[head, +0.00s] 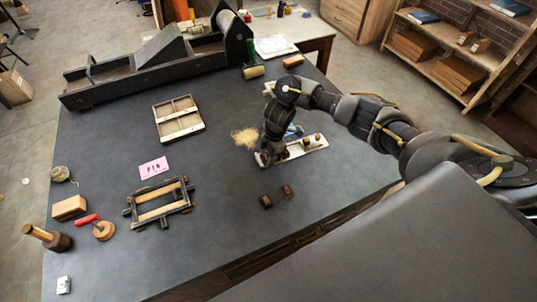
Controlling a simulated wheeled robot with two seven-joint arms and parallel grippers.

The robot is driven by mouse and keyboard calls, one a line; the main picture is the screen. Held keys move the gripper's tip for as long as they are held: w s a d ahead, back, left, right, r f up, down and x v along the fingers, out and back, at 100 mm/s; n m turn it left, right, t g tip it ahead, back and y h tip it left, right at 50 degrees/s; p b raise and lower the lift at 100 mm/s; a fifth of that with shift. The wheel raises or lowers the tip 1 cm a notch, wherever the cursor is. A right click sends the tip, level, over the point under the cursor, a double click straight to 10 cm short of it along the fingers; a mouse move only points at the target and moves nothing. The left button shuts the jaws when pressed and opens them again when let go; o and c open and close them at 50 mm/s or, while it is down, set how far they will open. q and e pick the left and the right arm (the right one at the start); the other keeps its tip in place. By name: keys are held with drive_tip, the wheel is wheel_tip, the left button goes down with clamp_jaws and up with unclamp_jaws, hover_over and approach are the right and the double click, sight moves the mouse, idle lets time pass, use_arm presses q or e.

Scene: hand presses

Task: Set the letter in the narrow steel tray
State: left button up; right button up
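The narrow steel tray (294,153) lies on the dark table, right of centre. Small brown blocks (308,145) stand at its right part. My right gripper (268,158) points down at the tray's left end. Its fingertips are too small and dark to tell whether they are apart or hold anything. Two dark brown blocks, likely letters, lie in front of the tray: one on the left (266,201) and one on the right (286,191). Their faces are too small to read. My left gripper is out of view.
A pink card (153,167) with letters, a wooden frame (159,205) and a shallow partitioned box (179,119) lie to the left. A tan fibre pile (246,137) is beside my gripper. A large press (158,65) stands behind. The table's front middle is clear.

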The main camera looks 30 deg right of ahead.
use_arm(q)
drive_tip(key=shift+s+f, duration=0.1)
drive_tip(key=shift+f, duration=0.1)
use_arm(e)
drive_tip(key=shift+s+a+f, duration=0.1)
drive_tip(key=shift+s+f, duration=0.45)
drive_tip(key=shift+f, duration=0.1)
drive_tip(key=shift+w+r, duration=0.1)
drive_tip(key=shift+r, duration=0.15)
drive_tip(key=r, duration=0.1)
drive_tip(key=w+d+r+p, duration=0.1)
drive_tip(key=r, duration=0.1)
drive_tip(key=w+r, duration=0.1)
drive_tip(key=r, duration=0.1)
drive_tip(key=shift+d+r, duration=0.2)
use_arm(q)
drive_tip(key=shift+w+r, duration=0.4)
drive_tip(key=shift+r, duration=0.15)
use_arm(e)
drive_tip(key=r, duration=0.4)
drive_tip(key=d+r, duration=0.1)
drive_tip(key=r, duration=0.2)
drive_tip(key=shift+s+d, duration=0.1)
drive_tip(key=shift+s, duration=0.3)
